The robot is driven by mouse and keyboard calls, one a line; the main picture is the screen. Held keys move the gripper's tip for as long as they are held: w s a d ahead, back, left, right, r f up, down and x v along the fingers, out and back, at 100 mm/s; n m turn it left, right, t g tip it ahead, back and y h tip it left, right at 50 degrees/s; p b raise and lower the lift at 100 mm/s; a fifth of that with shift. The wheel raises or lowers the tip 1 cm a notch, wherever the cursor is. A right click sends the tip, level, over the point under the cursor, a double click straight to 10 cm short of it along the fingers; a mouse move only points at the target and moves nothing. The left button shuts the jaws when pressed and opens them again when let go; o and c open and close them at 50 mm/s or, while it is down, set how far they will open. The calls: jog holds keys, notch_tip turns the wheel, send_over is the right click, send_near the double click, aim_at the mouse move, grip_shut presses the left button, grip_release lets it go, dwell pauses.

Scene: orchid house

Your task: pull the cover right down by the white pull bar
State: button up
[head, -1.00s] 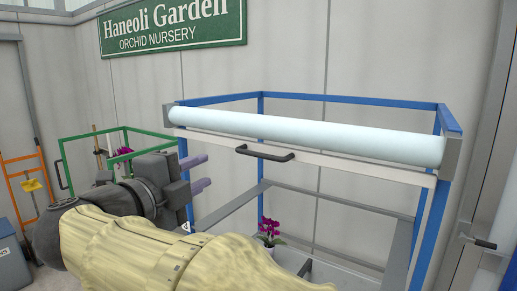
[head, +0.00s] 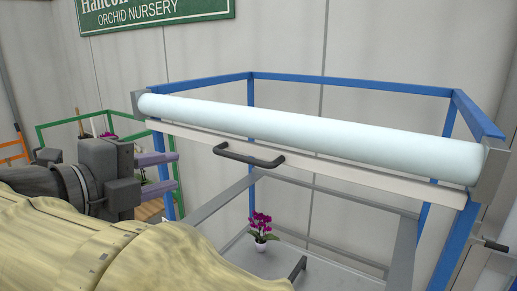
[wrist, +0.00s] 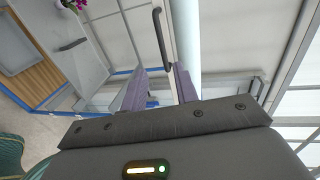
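The cover is a pale roll (head: 300,135) wound up along the top front of a blue-framed rack. The white pull bar (head: 360,185) hangs level just below the roll, with a dark handle (head: 249,156) on it. My gripper (head: 160,173) is left of the handle, apart from it, at the rack's left post. In the wrist view its two purple fingers (wrist: 159,88) are spread with nothing between them. The wrist view also shows the dark handle beyond the fingers and the pale roll (wrist: 187,40) at the right finger's side.
A potted purple orchid (head: 261,228) stands on the rack's grey lower shelf (head: 335,275). A second dark handle (head: 291,270) is at the shelf's front. A green frame (head: 60,125) stands at the left. A latch (head: 490,243) juts out at the right.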

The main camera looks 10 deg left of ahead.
aim_at(232, 156)
jog(key=shift+s, duration=0.15)
jog(key=p+x, duration=0.2)
jog(key=x, duration=0.6)
jog(key=p+x, duration=0.3)
jog(key=x, duration=0.5)
jog(key=shift+w+d+r+p, duration=0.15)
jog(key=shift+w+d+p, duration=0.1)
jog(key=shift+p, duration=0.05)
jog(key=shift+w+d, duration=0.15)
jog(key=shift+w, duration=0.3)
grip_shut()
